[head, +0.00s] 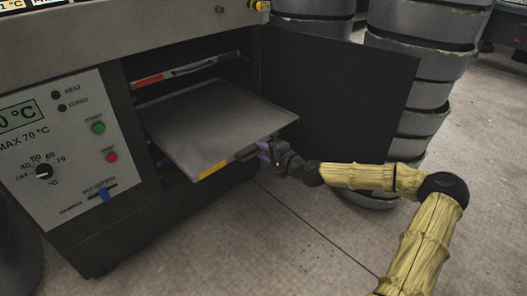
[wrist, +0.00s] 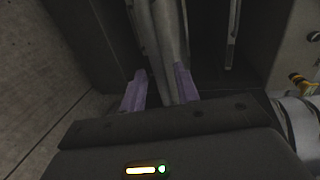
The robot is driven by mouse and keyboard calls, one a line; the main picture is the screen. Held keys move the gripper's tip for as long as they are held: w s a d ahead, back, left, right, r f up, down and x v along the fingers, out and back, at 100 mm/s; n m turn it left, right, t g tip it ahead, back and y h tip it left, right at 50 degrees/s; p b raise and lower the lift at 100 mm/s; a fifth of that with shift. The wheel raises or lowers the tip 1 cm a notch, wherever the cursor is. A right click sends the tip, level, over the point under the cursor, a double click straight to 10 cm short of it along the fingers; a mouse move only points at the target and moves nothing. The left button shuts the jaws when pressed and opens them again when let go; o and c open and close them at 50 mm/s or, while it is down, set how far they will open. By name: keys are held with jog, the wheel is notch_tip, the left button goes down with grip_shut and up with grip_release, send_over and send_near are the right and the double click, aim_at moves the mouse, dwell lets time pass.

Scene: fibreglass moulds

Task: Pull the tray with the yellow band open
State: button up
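The tray with the yellow band (head: 205,125) is a flat grey shelf standing far out of the oven's opening. Its yellow band (head: 212,170) is on the front edge. My gripper (head: 268,152) is at the right part of that front edge. In the wrist view its two purple fingers (wrist: 160,88) lie on either side of the tray's grey handle bar (wrist: 162,45). The fingertips look close against the bar on both sides. The exact contact is dark and partly hidden.
A red-banded tray (head: 150,81) sits inside the oven above. The dark open door (head: 340,95) stands behind my gripper at the right. A control panel (head: 65,150) is on the left. Stacked grey drums (head: 425,95) stand at the right. The floor in front is clear.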

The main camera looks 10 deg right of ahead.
jog(key=shift+d, duration=0.15)
jog(key=p+v, duration=0.6)
jog(key=v, duration=1.1)
jog(key=shift+s, duration=0.1)
